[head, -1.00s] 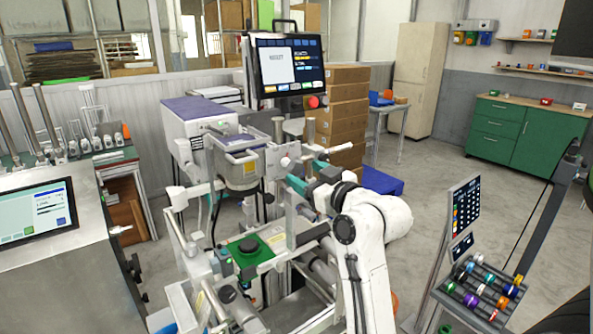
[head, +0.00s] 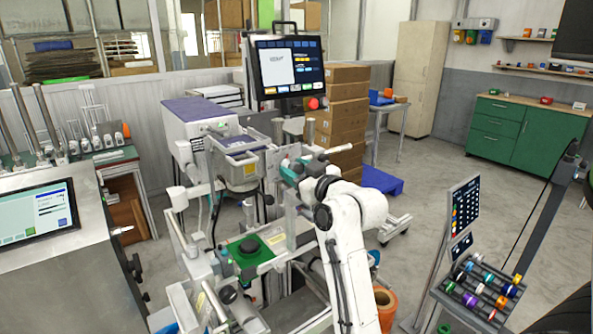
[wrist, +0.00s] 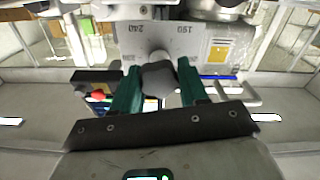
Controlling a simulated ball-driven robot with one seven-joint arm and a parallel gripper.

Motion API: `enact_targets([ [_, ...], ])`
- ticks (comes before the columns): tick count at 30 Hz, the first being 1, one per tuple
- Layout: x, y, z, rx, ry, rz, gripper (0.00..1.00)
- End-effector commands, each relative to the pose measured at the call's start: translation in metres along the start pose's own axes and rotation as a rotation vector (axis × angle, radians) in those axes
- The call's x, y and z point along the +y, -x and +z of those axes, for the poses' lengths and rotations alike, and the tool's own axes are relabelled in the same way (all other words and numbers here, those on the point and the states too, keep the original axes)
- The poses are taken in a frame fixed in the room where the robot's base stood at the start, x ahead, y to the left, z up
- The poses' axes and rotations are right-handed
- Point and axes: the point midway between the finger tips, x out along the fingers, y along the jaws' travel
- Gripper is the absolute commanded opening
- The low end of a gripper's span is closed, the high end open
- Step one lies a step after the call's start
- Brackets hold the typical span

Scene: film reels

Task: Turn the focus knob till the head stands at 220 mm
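The dark grey focus knob (wrist: 159,79) shows in the wrist view between the two teal fingers of my gripper (wrist: 160,86). The fingers stand close on both sides of it; I cannot tell whether they press on it. Behind it is the pale printer head (wrist: 180,48), marked 240 at left and what looks like 190 at right; no pointer setting is readable. In the head view my gripper (head: 287,166) is at the right side of the grey head unit (head: 240,168) on its column, and the knob is hidden there.
A monitor (head: 288,66) with a red button stands behind the machine; its text is too small to read. A green plate with a black round part (head: 249,246) lies below the head. A rack of coloured rolls (head: 480,290) stands at right. Open floor lies to the right.

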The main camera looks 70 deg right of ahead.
Motion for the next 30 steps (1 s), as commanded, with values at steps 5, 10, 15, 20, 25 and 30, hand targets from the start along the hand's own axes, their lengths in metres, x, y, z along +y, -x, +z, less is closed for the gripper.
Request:
enact_targets([
  [5, -0.0002, 0.0001, 0.0, 0.0, 0.0, 0.0, 0.23],
  [10, -0.0002, 0.0001, -0.0004, 0.0, -0.005, -0.001, 0.13],
  [15, -0.0002, -0.0001, -0.0022, 0.0, -0.106, -0.002, 0.12],
  [20, -0.0004, -0.0001, -0.0004, 0.0, -0.145, -0.002, 0.12],
  [25, -0.0003, -0.0001, 0.0, 0.0, -0.143, -0.002, 0.12],
  [30, -0.0002, -0.0001, 0.0001, 0.0, -0.143, -0.001, 0.57],
])
